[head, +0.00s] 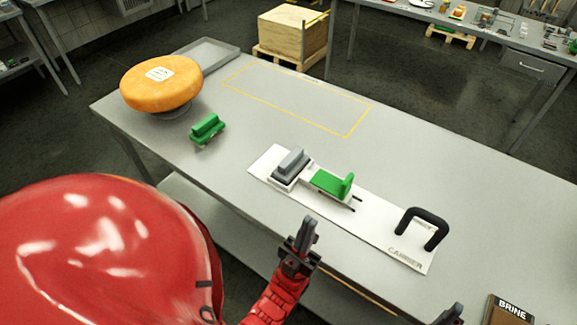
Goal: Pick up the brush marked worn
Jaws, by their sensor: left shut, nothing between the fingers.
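A green brush-like block (207,128) lies on the table at the left, in front of the cheese wheel. A second green piece (330,182) with a raised end sits on the white board (376,228), beside a grey block (291,166) on a white base. No "worn" mark can be read on any of them. My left gripper (308,236) is shut and empty at the table's front edge, below the white board and apart from everything. A dark tip of my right gripper (450,315) shows at the bottom edge; most of it is cut off.
An orange cheese wheel (150,92) with a white label stands at the table's far left, near a grey tray (207,54). A black handle (427,225) rises from the board's right end, marked "CARRIER". A dark "BRINE" item (508,311) is bottom right. The yellow-outlined area (300,98) is clear.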

